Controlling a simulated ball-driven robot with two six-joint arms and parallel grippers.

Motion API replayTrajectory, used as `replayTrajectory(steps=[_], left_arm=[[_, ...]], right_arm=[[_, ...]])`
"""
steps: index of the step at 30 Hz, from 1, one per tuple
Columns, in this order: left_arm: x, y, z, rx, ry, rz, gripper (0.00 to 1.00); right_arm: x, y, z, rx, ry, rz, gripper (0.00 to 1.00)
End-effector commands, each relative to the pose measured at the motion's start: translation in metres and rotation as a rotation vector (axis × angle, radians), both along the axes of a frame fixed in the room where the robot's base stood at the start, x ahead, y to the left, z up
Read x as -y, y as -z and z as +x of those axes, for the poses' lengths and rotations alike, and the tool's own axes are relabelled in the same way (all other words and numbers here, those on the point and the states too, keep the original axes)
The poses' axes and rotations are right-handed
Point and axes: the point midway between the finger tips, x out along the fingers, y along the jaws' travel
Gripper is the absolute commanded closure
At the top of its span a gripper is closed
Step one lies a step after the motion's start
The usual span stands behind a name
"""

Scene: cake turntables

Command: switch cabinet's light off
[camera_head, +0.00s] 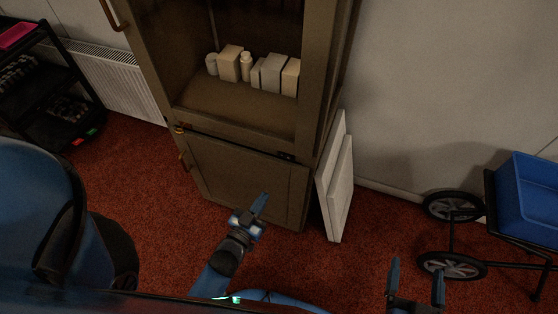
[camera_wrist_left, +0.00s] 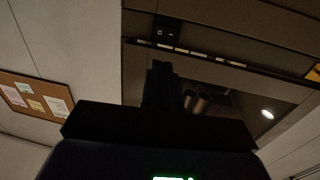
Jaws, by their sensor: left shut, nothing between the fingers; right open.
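The brown cabinet (camera_head: 245,122) stands ahead in the head view, its upper part open and its lower door closed. In the left wrist view a black rocker switch (camera_wrist_left: 166,33) with a circle and a dash mark sits on a dark cabinet panel. A small round light (camera_wrist_left: 267,114) glows inside the cabinet there. My left gripper (camera_head: 263,198) is shut and empty in front of the lower door. In the left wrist view its dark fingers (camera_wrist_left: 161,68) point toward the switch, apparently apart from it. My right gripper (camera_head: 416,268) is open and empty at lower right.
Several pale boxes and jars (camera_head: 272,74) stand on the cabinet shelf. White panels (camera_head: 336,185) lean against its right side. A cart with a blue bin (camera_head: 528,195) stands at right, a black rack (camera_head: 50,85) at left. Red carpet is clear before the cabinet.

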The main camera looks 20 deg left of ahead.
Motion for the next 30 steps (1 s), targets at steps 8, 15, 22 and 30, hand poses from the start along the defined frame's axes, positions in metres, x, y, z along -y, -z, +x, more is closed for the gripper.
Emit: replayTrajectory(steps=[8, 15, 22, 30], left_arm=[[0.000, -0.001, 0.000, -0.001, -0.001, -0.010, 1.00], [0.001, 0.000, 0.005, 0.000, 0.000, -0.010, 1.00], [0.005, -0.001, 0.032, 0.005, 0.000, -0.010, 1.00], [0.013, -0.001, 0.081, 0.005, 0.000, -0.010, 1.00]], right_arm=[[0.000, 0.000, 0.000, 0.000, 0.000, 0.000, 0.12], [0.000, 0.001, 0.000, 0.000, 0.000, 0.000, 0.12], [0.000, 0.003, 0.000, 0.000, 0.000, 0.000, 0.12], [0.000, 0.006, 0.000, 0.000, 0.000, 0.000, 0.12]])
